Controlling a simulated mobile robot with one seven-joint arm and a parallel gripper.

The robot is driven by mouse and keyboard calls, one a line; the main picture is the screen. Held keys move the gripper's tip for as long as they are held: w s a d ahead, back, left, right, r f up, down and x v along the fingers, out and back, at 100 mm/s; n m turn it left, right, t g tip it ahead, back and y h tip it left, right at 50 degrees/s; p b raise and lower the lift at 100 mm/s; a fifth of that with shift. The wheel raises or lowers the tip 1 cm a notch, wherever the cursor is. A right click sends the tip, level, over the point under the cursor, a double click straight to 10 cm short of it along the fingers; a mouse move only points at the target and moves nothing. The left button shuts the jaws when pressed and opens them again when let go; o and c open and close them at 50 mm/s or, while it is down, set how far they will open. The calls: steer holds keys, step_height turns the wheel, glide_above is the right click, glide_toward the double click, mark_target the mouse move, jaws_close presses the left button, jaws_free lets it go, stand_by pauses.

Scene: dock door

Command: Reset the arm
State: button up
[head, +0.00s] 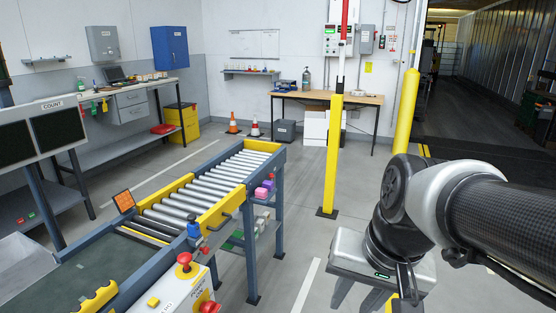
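My arm reaches in from the right edge, with a dark ribbed link and a white and black wrist. My gripper (380,285) hangs below the wrist at the lower right, over the grey floor. Its hand is a silver-grey block with a small green light. Dark grey finger parts show under the hand, near the bottom edge of the picture. The fingertips are not clear enough to tell their spacing. I see no object held in the gripper.
A roller conveyor (205,188) with yellow ends runs across the left. A control box with a red stop button (184,260) stands at its front. A yellow post (333,155) and a thicker yellow bollard (406,110) stand behind my gripper. Floor between conveyor and post is clear.

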step_height(320, 180, up, 24)
steer(key=s+d+n+t+h+p, duration=0.1)
steer(key=s+n+t+p, duration=0.1)
steer(key=p, duration=1.8)
steer(key=shift+s+d+n, duration=0.2)
steer(key=shift+d+n, duration=0.2)
steer(key=shift+n, duration=0.3)
